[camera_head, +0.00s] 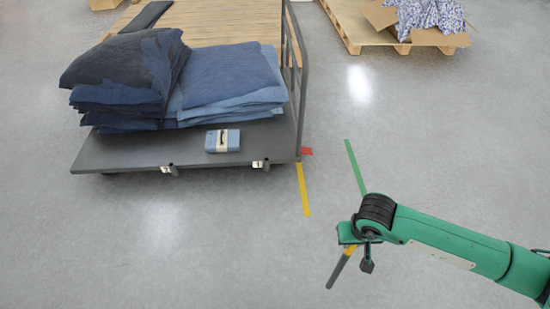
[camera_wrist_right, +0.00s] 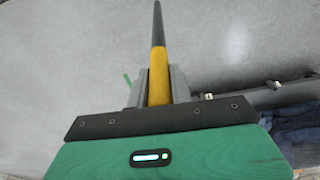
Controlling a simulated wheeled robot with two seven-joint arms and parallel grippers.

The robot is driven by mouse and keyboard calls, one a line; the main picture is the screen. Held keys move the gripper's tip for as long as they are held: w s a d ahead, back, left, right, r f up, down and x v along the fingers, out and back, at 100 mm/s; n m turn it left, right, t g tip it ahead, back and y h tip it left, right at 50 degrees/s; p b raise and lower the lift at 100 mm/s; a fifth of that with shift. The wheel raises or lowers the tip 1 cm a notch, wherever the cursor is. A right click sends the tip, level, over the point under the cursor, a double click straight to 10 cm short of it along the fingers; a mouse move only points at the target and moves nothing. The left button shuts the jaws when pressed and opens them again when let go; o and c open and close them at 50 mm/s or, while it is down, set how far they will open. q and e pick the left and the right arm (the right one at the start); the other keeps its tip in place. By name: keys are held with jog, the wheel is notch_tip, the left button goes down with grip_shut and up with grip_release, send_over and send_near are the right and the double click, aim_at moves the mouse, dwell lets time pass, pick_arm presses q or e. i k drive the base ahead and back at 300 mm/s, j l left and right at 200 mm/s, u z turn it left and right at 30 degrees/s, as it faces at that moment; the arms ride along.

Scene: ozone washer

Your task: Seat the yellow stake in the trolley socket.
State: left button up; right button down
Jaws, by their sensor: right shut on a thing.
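My right gripper (camera_head: 352,243) is shut on the stake (camera_head: 338,270), a thin rod with a yellow band near the grip and a dark grey end. The stake slants down to the left, over open floor to the right of the trolley. In the right wrist view the stake (camera_wrist_right: 158,55) stands out between the fingers (camera_wrist_right: 157,88), its dark end away from me. The trolley (camera_head: 115,155) is a dark flat cart with two small labelled sockets on its front edge, a left socket (camera_head: 169,169) and a right socket (camera_head: 261,164). The stake is apart from both. My left gripper is not in view.
Folded blue cloths (camera_head: 230,75) and darker cloths (camera_head: 120,75) lie on the trolley, with a small blue box (camera_head: 222,141) near its front edge. A trolley handle (camera_head: 293,80) rises at its right end. A pallet (camera_head: 400,38) stands far back right. The floor between is clear.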

aim_at(150, 101)
jog(key=i+u, duration=0.1)
jog(key=i, duration=0.45)
jog(key=i+l+u, duration=0.1)
jog(key=i, duration=0.5)
jog(key=i+l+u, duration=0.2)
jog(key=i, duration=0.2)
jog(key=i+l+u, duration=0.25)
jog(key=i, duration=0.2)
jog(key=j, duration=0.1)
